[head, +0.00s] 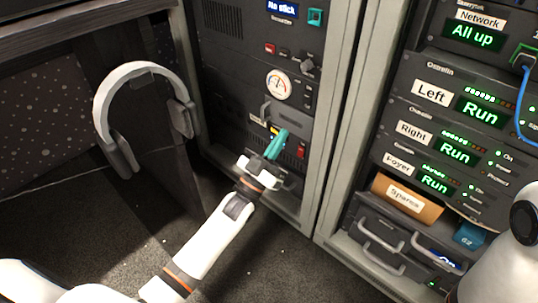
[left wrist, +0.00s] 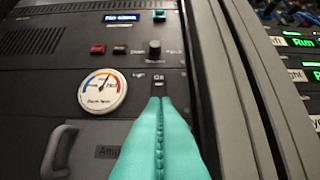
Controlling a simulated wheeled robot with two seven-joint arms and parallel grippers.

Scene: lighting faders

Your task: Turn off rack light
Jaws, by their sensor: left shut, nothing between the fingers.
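My left gripper (head: 283,134) reaches up to the left rack panel, its teal fingers shut with nothing between them. In the left wrist view the closed fingertips (left wrist: 160,101) lie just below a small dark switch (left wrist: 157,85) under an "On" label. The fingertips partly cover its lower end, and I cannot tell if they touch it. The switch shows in the head view (head: 309,92) right of the round dial; its position is too small to read. My right gripper is not in view.
A round dial (left wrist: 102,92), a dark knob (left wrist: 154,48), red button (left wrist: 98,49) and teal button (left wrist: 159,15) share the panel. A grey handle (left wrist: 58,150) sticks out at lower left. Headphones (head: 144,72) hang left. The right rack has lit "Run" units (head: 480,109).

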